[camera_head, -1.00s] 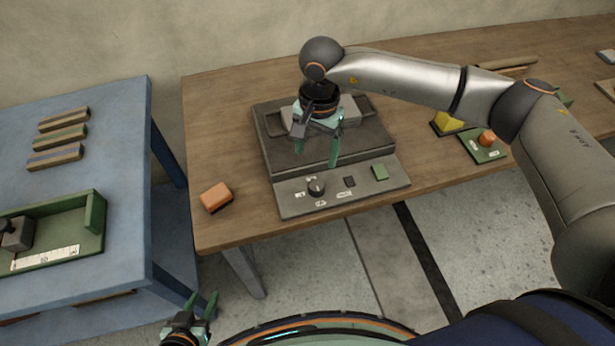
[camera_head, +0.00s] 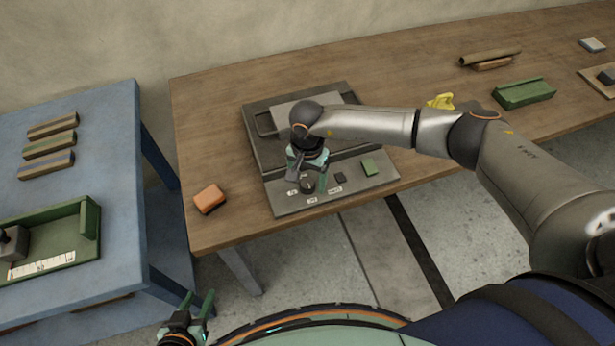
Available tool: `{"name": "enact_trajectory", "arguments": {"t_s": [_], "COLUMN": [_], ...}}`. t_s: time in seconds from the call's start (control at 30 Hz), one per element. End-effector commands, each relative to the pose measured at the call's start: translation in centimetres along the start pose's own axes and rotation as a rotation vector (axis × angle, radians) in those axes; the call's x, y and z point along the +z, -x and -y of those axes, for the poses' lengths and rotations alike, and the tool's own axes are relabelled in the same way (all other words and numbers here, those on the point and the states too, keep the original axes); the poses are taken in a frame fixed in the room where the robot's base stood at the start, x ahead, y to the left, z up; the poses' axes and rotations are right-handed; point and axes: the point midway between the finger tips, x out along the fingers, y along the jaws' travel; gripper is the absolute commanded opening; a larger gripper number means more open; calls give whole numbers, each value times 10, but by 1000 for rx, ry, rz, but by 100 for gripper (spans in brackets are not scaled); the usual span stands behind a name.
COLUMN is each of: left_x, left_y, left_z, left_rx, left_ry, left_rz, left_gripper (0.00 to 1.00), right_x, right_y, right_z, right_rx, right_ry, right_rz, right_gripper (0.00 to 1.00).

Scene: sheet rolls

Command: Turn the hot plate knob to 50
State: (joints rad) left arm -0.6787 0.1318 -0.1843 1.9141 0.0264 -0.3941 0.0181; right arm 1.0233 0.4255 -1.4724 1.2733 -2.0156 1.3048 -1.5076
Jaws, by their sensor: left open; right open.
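The hot plate (camera_head: 263,144) is a dark grey unit on the wooden table, with a lighter control panel (camera_head: 290,207) along its front. The round dark knob (camera_head: 307,186) is on the panel's left part, with small white labels around it that are too small to read. My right gripper (camera_head: 308,185) is open, pointing down over the knob, its fingers on either side of it in the picture; whether they touch it I cannot tell. My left gripper (camera_head: 199,304) is open and empty at the bottom, away from the tables.
A green square (camera_head: 369,167) and a small dark switch (camera_head: 341,178) are on the panel. An orange block (camera_head: 209,199) lies left of the hot plate. A green tray (camera_head: 524,93) and a yellow object (camera_head: 441,101) stand to the right. A blue table (camera_head: 100,130) is at left.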

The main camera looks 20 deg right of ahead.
Motion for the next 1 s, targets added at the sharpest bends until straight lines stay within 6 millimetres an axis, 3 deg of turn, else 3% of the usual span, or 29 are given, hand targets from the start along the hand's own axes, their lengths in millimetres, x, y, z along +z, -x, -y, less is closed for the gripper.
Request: {"name": "enact_trajectory", "arguments": {"t_s": [0.2, 0.9, 1.0], "left_x": [0, 0, 0], "left_y": [0, 0, 0], "left_z": [0, 0, 0], "left_rx": [0, 0, 0], "left_ry": [0, 0, 1], "left_rz": [0, 0, 0], "left_gripper": [45, 45, 45], "right_x": [0, 0, 0], "right_y": [0, 0, 1], "right_z": [0, 0, 0], "right_rx": [0, 0, 0], "right_ry": [0, -1, -2], "right_rz": [0, 0, 0], "right_gripper": [78, 0, 0]}}
